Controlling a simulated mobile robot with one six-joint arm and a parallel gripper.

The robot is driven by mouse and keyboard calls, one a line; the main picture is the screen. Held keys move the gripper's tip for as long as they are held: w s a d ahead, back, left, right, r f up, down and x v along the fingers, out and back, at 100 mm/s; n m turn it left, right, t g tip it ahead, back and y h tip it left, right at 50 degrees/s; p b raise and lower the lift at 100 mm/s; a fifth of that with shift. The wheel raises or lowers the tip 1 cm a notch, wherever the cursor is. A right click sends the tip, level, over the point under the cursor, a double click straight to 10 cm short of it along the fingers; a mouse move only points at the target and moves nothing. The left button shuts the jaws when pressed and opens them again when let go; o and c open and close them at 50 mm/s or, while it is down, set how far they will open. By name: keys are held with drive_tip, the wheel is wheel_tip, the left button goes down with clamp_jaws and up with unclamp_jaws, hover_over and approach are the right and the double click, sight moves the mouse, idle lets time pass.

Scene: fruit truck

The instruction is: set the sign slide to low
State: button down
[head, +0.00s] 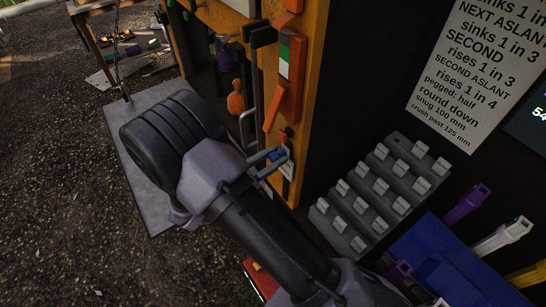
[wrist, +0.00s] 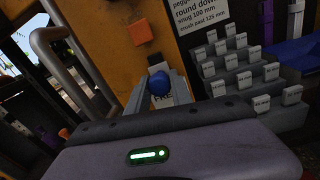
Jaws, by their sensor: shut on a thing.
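A round blue knob (wrist: 159,84) sits on a pale plate with dark lettering (wrist: 161,98), low on the yellow-orange post; the lettering is partly hidden. I take this knob to be the sign slide's handle. My gripper (head: 271,161) reaches the post from the left in the head view, with its fingers on the knob (head: 277,156). In the wrist view one finger lies on each side of the knob, and the gripper is shut on it. The slide's setting marks cannot be read.
An orange piece with a green and white panel (head: 290,66) is above my gripper. A grey bent handle (wrist: 46,52) stands to the left in the wrist view. A stepped grey rack of white tags (head: 374,202) and a blue bin (head: 428,250) are at the right.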

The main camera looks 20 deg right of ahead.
wheel_tip(320, 180, down, 16)
drive_tip(key=b, duration=0.6)
drive_tip(key=shift+f, duration=0.2)
drive_tip(key=c, duration=1.1)
unclamp_jaws()
drive_tip(key=shift+b, duration=0.3)
drive_tip(key=shift+c, duration=0.2)
drive_tip(key=shift+s+a, duration=0.1)
drive_tip(key=shift+a, duration=0.2)
drive_tip(key=p+v, duration=0.3)
drive_tip(key=v, duration=1.3)
drive_tip(key=shift+s+a+p, duration=0.2)
drive_tip(key=shift+a+p, duration=0.15)
